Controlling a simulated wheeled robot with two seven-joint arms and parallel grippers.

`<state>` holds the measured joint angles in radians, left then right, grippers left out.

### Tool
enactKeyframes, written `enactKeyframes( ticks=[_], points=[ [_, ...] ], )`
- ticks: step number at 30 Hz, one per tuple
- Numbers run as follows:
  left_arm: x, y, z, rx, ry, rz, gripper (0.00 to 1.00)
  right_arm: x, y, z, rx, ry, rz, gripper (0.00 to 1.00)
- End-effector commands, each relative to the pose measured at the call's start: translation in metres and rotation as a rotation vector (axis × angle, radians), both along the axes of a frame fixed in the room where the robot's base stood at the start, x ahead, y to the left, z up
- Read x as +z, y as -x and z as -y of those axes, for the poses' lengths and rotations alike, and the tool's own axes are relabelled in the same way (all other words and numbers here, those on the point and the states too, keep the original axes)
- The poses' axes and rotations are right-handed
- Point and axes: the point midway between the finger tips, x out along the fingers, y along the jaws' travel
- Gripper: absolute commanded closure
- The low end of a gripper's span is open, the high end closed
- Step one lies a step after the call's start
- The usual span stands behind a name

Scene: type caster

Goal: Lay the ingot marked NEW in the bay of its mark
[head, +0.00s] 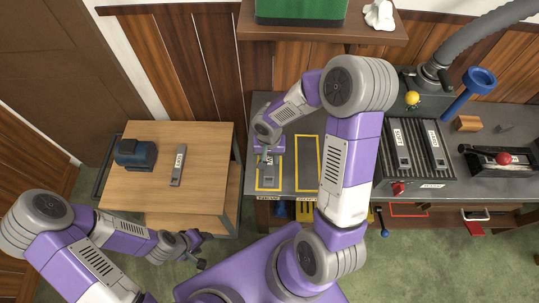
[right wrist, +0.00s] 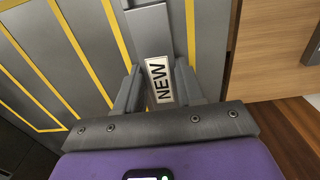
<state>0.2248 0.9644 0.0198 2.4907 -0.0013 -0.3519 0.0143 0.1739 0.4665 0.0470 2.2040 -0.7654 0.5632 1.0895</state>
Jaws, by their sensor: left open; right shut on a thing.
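The grey ingot marked NEW (right wrist: 152,35) is between the fingers of my right gripper (right wrist: 158,88) in the right wrist view. It points along a yellow-outlined bay, with yellow lines on both sides. In the head view the ingot (head: 268,182) is over the leftmost yellow bay (head: 258,187) on the grey bench, below my right gripper (head: 268,162). I cannot tell whether it touches the bench. A second bay (head: 296,163) is empty beside it. The bays' front labels are too small to read. My left gripper (head: 199,255) is open and empty, low beside the wooden cart.
The wooden cart (head: 140,195) bears another labelled ingot (head: 177,168) and a dark blue box (head: 136,153). Two labelled ingots (head: 402,150) (head: 436,150) lie on a black ribbed unit (head: 418,173) at right. My right arm hides part of the bench.

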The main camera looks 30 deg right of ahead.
Motion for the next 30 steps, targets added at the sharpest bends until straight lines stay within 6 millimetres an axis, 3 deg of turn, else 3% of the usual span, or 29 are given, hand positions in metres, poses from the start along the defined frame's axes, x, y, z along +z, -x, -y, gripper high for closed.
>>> enactKeyframes(
  ticks=[1, 2, 6, 17, 30],
  points=[
    [-0.002, 0.000, 0.000, 0.000, 0.000, 0.000, 0.43, 0.000, -0.001, 0.000, 0.000, 0.000, 0.004, 1.00],
    [-0.001, 0.000, 0.000, 0.000, 0.000, 0.000, 0.43, -0.001, 0.000, 0.000, 0.000, 0.000, 0.000, 0.58],
    [-0.001, 0.000, 0.000, 0.000, 0.000, 0.000, 0.43, 0.000, 0.000, 0.000, 0.000, 0.001, -0.001, 0.38],
    [0.002, 0.000, 0.000, 0.000, 0.000, 0.000, 0.43, 0.004, 0.000, 0.000, 0.000, 0.001, 0.001, 0.38],
    [0.028, 0.000, 0.000, 0.000, 0.000, 0.000, 0.43, 0.091, -0.002, -0.001, 0.000, 0.001, 0.005, 0.38]
  ],
)
